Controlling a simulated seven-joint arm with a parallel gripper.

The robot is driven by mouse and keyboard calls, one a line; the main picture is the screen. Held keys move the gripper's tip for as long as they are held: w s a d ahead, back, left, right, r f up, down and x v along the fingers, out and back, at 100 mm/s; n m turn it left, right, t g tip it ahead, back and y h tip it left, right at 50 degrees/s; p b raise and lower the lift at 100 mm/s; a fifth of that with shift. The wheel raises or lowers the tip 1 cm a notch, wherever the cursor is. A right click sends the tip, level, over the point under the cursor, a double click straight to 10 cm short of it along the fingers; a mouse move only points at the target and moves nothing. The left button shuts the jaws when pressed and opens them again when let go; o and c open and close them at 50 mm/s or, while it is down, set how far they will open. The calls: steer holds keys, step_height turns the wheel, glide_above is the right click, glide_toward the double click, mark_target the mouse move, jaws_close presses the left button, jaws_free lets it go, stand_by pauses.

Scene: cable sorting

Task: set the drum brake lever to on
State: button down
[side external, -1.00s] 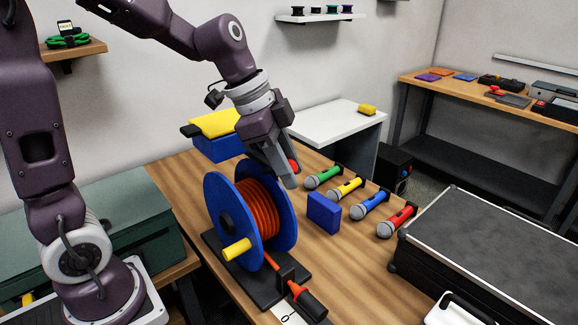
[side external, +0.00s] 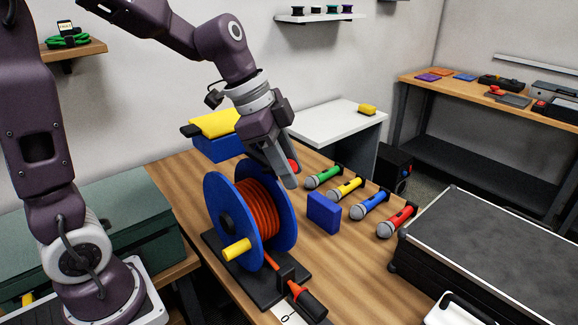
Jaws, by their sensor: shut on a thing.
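The cable drum has blue flanges (side external: 222,222) and orange-red cable (side external: 263,209) wound on it. It stands on a black base (side external: 292,272) on the wooden table, with a yellow crank handle (side external: 237,249) on its near side. My gripper (side external: 287,176) is just behind the drum's far flange, pointing down. A red knob (side external: 294,166) shows beside its fingers; I take it for the top of the brake lever. The fingers are close together at the knob, shut on it. The rest of the lever is hidden behind the gripper and the drum.
A blue block (side external: 324,213) stands right of the drum. Several microphones (side external: 345,188) with coloured handles lie farther right. A blue box with a yellow top (side external: 218,123) is behind the drum. A black case (side external: 490,250) stands at the right.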

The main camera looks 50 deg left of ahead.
steer(key=shift+a+r, duration=0.1)
stand_by(0.6)
steer(key=a+r+h, duration=0.1)
steer(key=h, duration=0.1)
steer(key=a+r+h, duration=0.1)
steer(key=shift+n+h, duration=0.4)
steer(key=shift+a+r+n+t+h, duration=0.15)
steer(key=shift+a+r+h, duration=0.35)
steer(key=shift+h, duration=0.35)
steer(key=shift+a+r+n+t+h, duration=0.15)
steer(key=shift+a+r+h, duration=0.1)
steer(key=shift+a+h, duration=0.5)
steer(key=shift+d, duration=0.1)
steer(key=c, duration=1.1)
jaws_free()
